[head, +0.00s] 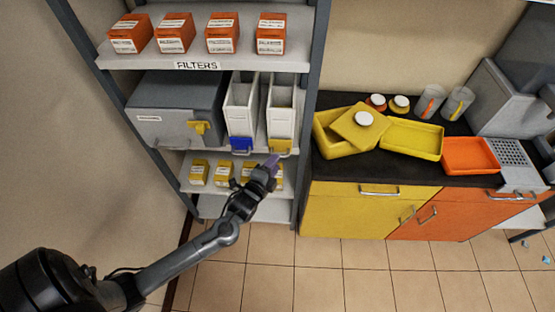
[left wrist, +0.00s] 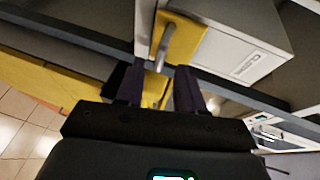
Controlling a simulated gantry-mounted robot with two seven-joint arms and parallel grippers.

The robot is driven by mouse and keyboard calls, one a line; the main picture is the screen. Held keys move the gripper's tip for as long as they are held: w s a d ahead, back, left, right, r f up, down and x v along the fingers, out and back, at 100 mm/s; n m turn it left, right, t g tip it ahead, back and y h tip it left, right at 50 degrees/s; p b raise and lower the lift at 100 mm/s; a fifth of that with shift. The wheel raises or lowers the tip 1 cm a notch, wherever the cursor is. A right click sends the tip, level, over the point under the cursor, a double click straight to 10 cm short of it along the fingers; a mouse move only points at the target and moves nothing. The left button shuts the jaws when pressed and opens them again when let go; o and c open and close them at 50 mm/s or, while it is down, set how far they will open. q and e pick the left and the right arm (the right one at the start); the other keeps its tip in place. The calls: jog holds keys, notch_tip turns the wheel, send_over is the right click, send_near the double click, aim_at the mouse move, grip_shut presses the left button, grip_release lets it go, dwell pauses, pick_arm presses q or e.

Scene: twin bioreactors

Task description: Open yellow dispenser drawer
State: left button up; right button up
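The yellow dispenser drawer (head: 279,146) is at the bottom front of the right-hand white dispenser (head: 281,108) on the middle shelf. In the left wrist view, the yellow drawer front (left wrist: 187,38) carries a metal bar handle (left wrist: 170,48). The drawer looks shut. My left gripper (head: 270,164) is just below and in front of the drawer in the head view. In the left wrist view its two dark fingers (left wrist: 158,84) are apart, with the handle's lower end showing between the fingertips. I cannot tell whether they touch it. My right gripper is not in view.
A white dispenser with a blue drawer (head: 241,145) stands directly left. A grey box with a yellow latch (head: 199,128) is further left. Orange filter boxes (head: 222,36) are above, small yellow boxes (head: 199,172) below. A yellow and orange cabinet (head: 347,210) stands right.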

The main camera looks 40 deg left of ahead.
pick_arm(q)
jog(key=shift+x, duration=1.8)
grip_shut()
